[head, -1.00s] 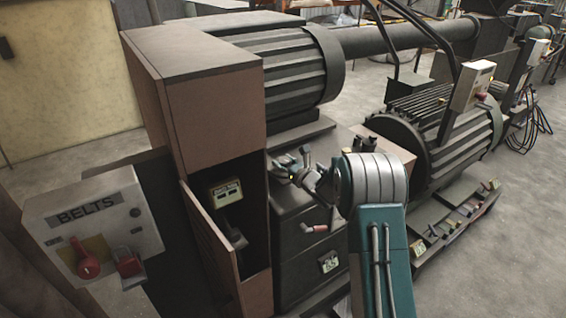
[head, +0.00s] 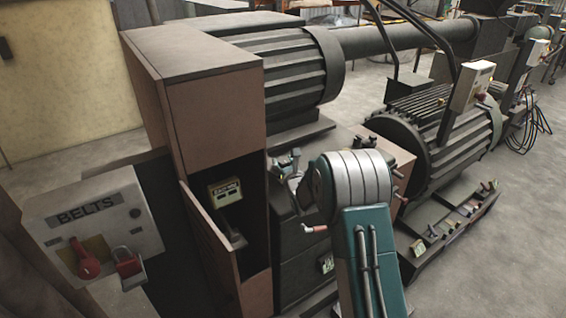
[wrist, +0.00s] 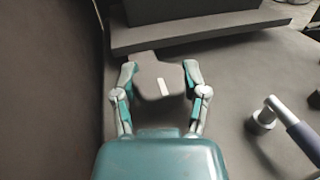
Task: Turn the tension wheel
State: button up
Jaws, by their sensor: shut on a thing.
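In the wrist view, a dark grey block-like knob (wrist: 158,80) with a white mark on its face sits between the fingers of my gripper (wrist: 159,76). I take it for the tension wheel, but its full shape is partly covered. The fingers are closed on its two sides, one to the left and one to the right.
A lever with a bluish handle (wrist: 302,140) stands right of my gripper. A red-handled crank (head: 314,229) sticks out of the cabinet front. A brown housing (head: 212,108) rises to the left, and a BELTS switch box (head: 90,228) is at far left. Grey floor lies open at right.

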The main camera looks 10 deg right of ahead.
aim_at(283, 159)
jog(key=shift+r, duration=0.15)
jog(key=o, duration=1.2)
jog(key=shift+w, duration=0.1)
jog(key=shift+c, duration=0.2)
notch_tip(283, 159, up, 10)
jog(key=shift+f, duration=0.15)
